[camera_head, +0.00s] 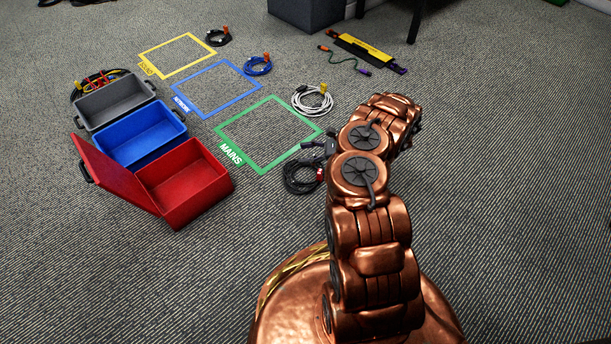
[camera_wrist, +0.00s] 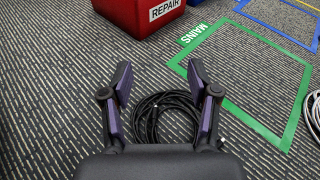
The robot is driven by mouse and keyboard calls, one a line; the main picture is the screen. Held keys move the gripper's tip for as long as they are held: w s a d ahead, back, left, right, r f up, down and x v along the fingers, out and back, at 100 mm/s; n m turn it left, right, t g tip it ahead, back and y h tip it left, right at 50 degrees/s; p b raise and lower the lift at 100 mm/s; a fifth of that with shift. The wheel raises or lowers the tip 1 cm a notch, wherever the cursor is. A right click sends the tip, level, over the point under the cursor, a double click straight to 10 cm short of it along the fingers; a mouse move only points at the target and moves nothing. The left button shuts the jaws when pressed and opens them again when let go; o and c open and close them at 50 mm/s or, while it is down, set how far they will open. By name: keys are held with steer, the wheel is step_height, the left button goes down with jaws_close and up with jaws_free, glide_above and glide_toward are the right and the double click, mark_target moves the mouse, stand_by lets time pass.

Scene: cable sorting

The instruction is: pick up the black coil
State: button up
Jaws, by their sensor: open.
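The black coil (camera_head: 300,176) lies on the carpet just outside the near corner of the green MAINS outline, partly hidden by my arm in the head view. A red part, perhaps its plug, shows at its right side there. In the wrist view the black coil (camera_wrist: 165,116) lies beyond and between the fingers of my gripper (camera_wrist: 158,82), its lower part hidden by the gripper body. The fingers are spread wide and hold nothing. I cannot tell how high they are above the coil. Another black coil (camera_head: 217,37) with an orange tag lies by the yellow outline.
Red (camera_head: 187,181), blue (camera_head: 140,136) and grey (camera_head: 113,99) boxes stand at left. Green (camera_head: 262,166), blue (camera_head: 212,65) and yellow (camera_head: 180,39) outlines mark the floor. A white coil (camera_head: 312,100) and a blue coil (camera_head: 257,66) lie nearby. Carpet at right is clear.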

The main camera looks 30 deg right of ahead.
mark_target(321, 171)
steer(key=s+d+f+m+h, duration=0.1)
steer(key=s+d+f, duration=0.1)
steer(key=d+f, duration=0.1)
steer(key=s+d+f+m+t+h, duration=0.1)
steer(key=s+d+f, duration=0.1)
steer(key=d+f, duration=0.1)
steer(key=s+d+f+m, duration=0.1)
steer(key=s+d+f, duration=0.1)
steer(key=d+f, duration=0.1)
steer(key=shift+d+f+t+h+b, duration=0.2)
steer(key=shift+f+t+h+b, duration=0.15)
steer(key=shift+f, duration=0.35)
steer(key=shift+b+x, duration=0.55)
steer(key=shift+x, duration=0.5)
steer(key=shift+b+x, duration=1.55)
steer(key=shift+x, duration=1.2)
steer(key=shift+r, duration=0.1)
steer(key=shift+c, duration=0.3)
jaws_close()
